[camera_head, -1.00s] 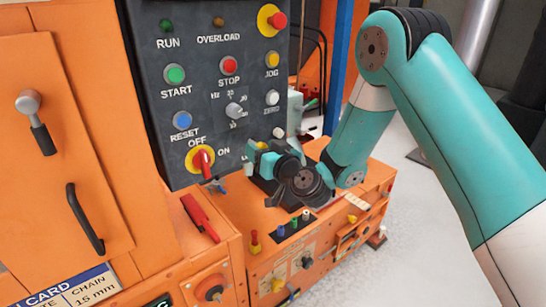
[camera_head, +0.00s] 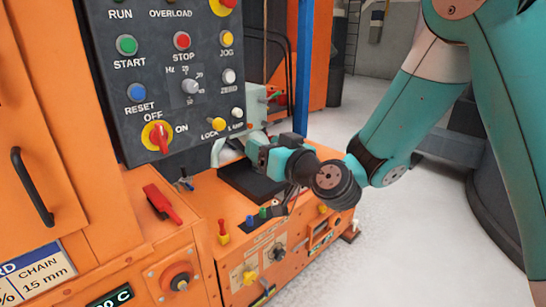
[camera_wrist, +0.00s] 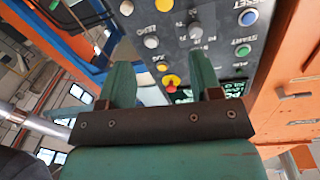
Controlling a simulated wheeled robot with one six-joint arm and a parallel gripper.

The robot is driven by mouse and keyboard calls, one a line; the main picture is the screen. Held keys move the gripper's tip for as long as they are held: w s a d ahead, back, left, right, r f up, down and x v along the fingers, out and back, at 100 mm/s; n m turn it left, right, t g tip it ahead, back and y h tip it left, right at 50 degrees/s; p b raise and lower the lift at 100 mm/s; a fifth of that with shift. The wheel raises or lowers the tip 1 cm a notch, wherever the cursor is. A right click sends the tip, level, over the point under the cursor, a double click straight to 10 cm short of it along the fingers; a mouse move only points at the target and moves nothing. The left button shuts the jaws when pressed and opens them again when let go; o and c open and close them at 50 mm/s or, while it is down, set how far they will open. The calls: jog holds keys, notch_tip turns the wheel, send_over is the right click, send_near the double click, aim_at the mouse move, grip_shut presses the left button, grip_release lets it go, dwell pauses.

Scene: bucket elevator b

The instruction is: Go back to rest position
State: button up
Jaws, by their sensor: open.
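My gripper (camera_head: 262,152) shows in the head view low in front of the dark control panel's lower right, above the orange cabinet's top. Its fingertips are hard to make out there. In the wrist view the two teal fingers (camera_wrist: 160,68) stand wide apart with nothing held between them. The control panel (camera_wrist: 215,45) shows upside down beyond them, and a yellow and red button (camera_wrist: 172,82) appears between the fingers, farther off. In the head view the red OFF/ON switch (camera_head: 159,137) on its yellow disc is left of my gripper and apart from it. Its handle stands roughly upright.
The orange cabinet (camera_head: 245,238) with small knobs and plugs lies under my gripper. A red handle (camera_head: 163,204) sticks up at its left. A blue post (camera_head: 304,75) stands behind my wrist. Pale floor (camera_head: 400,235) is open at the right; a dark grey cylinder (camera_head: 492,215) stands there.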

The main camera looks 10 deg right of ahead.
jog(key=shift+s+a+r, duration=0.1)
jog(key=shift+a, duration=0.2)
jog(key=s+a+r+n+g+y+p, duration=0.1)
jog(key=s+a+r+n+g+p, duration=0.1)
jog(key=s+g, duration=0.4)
jog(key=s+a+r+n+g+y+p, duration=0.1)
jog(key=s+a+r+n+g+p, duration=0.1)
jog(key=s+g, duration=0.35)
jog(key=s+d+g+h+p, duration=0.1)
jog(key=s+d, duration=0.3)
jog(key=s, duration=0.4)
jog(key=s+d+r+g+h+p, duration=0.1)
jog(key=s+d+g+h, duration=0.2)
jog(key=s, duration=0.6)
jog(key=shift+s+d+r+g+h+p, duration=0.25)
jog(key=shift+d+r+g+h+p, duration=0.1)
jog(key=shift+h, duration=0.45)
